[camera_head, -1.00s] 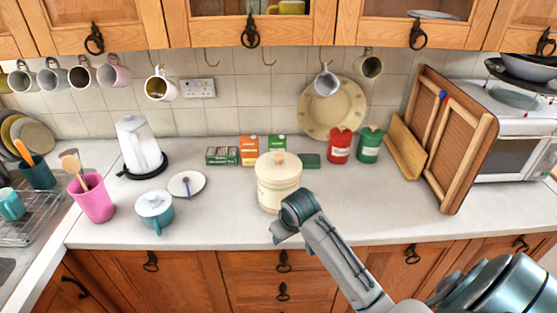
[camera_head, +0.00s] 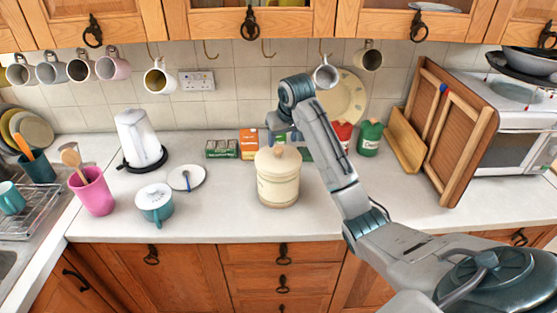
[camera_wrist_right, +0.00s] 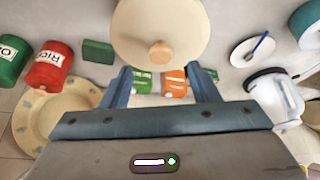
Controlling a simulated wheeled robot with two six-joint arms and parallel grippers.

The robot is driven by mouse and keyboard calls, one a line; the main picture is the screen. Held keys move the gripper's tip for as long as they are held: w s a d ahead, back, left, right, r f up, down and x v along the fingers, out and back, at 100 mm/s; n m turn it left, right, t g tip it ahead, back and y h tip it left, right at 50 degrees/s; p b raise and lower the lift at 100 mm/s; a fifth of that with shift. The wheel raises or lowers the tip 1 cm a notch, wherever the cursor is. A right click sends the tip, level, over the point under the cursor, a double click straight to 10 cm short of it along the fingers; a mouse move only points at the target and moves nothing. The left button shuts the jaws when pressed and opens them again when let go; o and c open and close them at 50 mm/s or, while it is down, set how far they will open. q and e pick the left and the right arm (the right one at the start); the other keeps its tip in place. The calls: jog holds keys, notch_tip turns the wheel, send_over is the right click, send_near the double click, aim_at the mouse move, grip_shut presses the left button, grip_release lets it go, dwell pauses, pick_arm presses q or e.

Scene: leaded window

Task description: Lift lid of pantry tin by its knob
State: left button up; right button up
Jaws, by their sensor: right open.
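The cream pantry tin (camera_head: 278,185) stands upright on the counter, its lid (camera_head: 278,160) on and the round wooden knob (camera_head: 278,151) on top. My right gripper (camera_head: 282,138) is above and just behind the tin, reaching in from the right; in the head view its fingers are partly hidden. In the right wrist view the lid (camera_wrist_right: 160,30) and knob (camera_wrist_right: 161,53) lie ahead of the gripper (camera_wrist_right: 162,78), whose two fingers are spread wide and empty. The knob is not between the fingertips. My left gripper is out of view.
Behind the tin stand green and orange boxes (camera_head: 249,145) and red and green canisters (camera_head: 369,138). The counter in front is clear.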

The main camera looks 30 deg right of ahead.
aim_at(279, 150)
jog(key=shift+x, duration=0.75)
jog(key=shift+w+f+p, duration=0.15)
jog(key=shift+w+p, duration=0.05)
jog(key=shift+p, duration=0.25)
jog(key=p+x, duration=0.2)
jog(key=x, duration=0.2)
jog(key=shift+p, duration=0.4)
jog(key=shift+w+f, duration=0.15)
jog(key=shift+f, duration=0.25)
jog(key=c, duration=1.1)
